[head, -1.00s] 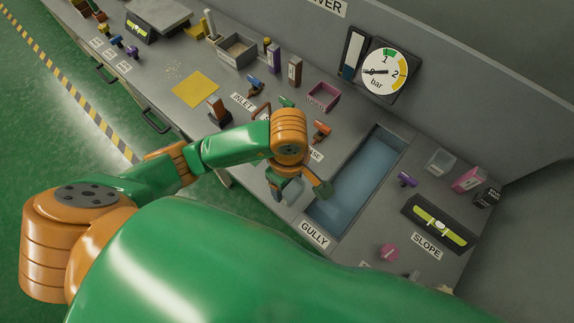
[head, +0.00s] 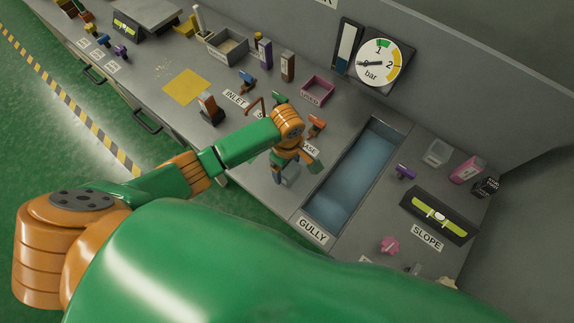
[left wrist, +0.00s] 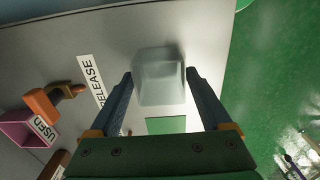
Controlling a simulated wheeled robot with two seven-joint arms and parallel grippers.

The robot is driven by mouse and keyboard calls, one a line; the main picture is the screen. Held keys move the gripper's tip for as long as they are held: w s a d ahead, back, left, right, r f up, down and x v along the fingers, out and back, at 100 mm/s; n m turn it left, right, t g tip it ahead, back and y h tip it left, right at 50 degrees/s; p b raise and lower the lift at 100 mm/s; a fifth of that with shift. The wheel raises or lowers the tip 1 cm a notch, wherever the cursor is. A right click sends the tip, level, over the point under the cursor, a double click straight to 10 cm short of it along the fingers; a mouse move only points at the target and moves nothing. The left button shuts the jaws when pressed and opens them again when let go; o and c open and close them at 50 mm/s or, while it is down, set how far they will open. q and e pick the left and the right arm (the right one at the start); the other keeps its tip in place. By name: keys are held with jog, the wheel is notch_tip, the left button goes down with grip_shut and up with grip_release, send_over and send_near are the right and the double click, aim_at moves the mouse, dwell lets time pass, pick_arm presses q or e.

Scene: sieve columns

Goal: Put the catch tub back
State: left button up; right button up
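The catch tub, a small clear frosted box (head: 291,174), is at the front of the bench, left of the gully (head: 352,178). In the left wrist view the tub (left wrist: 160,80) lies between the two fingertips, which appear to touch its sides. My left gripper (head: 295,168) points down and is closed to the tub's width; its fingers (left wrist: 160,72) also show in the left wrist view. I cannot tell whether the tub touches the bench. My right gripper is not in view.
The RELEASE label (left wrist: 91,82) and an orange-handled valve (head: 317,126) are close behind the gripper. A pink USED bin (head: 318,89) stands farther back. Another clear tub (head: 438,152) is right of the gully. The bench's front edge is close, with green floor beyond.

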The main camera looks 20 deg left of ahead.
aim_at(287, 175)
pick_arm(q)
jog(key=shift+o, duration=0.6)
jog(key=shift+r, duration=0.1)
jog(key=shift+r, duration=0.35)
notch_tip(287, 175, up, 12)
jog(key=p, duration=0.1)
jog(key=shift+f, duration=0.25)
